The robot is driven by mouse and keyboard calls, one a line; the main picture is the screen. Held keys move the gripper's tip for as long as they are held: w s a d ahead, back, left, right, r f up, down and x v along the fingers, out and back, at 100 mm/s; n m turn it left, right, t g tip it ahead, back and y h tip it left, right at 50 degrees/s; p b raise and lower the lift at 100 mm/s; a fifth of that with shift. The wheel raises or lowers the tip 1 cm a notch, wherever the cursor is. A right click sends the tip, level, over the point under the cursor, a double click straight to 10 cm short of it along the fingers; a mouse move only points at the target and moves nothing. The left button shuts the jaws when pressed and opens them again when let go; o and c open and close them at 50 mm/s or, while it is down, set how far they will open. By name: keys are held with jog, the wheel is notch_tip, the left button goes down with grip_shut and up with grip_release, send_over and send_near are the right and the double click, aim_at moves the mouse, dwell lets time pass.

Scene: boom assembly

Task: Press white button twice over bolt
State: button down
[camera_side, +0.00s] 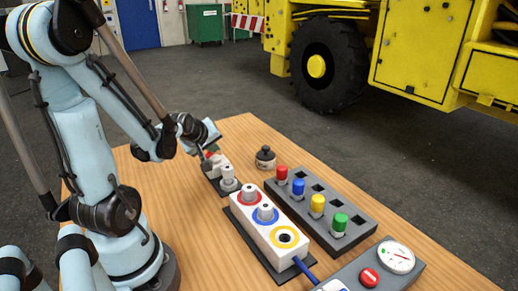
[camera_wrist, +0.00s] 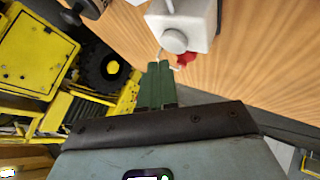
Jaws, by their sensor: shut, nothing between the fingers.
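A small white block (camera_side: 217,163) stands on a dark base at the far left of the table, with a grey-white upright cylinder (camera_side: 228,180) beside it. My gripper (camera_side: 203,150) is at the block's far side, partly hidden by my wrist. In the wrist view, the green fingers (camera_wrist: 157,68) are shut and empty. Their tips are close to a round white button (camera_wrist: 173,41) on the white block (camera_wrist: 195,18); I cannot tell if they touch. A red part (camera_wrist: 186,58) shows beside the button. I cannot tell which piece is the bolt.
A white block with red, blue and yellow rings (camera_side: 262,228) stands mid-table; its yellow-ringed hole is empty. A grey holder (camera_side: 346,236) has several coloured knobs. A black knob (camera_side: 265,157) stands behind. A grey box with a red button (camera_side: 370,277) and a dial is at the front right.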

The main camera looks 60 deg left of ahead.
aim_at(213, 159)
jog(key=shift+f, duration=0.2)
jog(key=shift+f, duration=0.25)
jog(key=shift+f, duration=0.45)
dwell(0.9)
jog(key=shift+r, duration=0.9)
jog(key=shift+r, duration=2.5)
dwell(0.9)
jog(key=shift+r, duration=1.9)
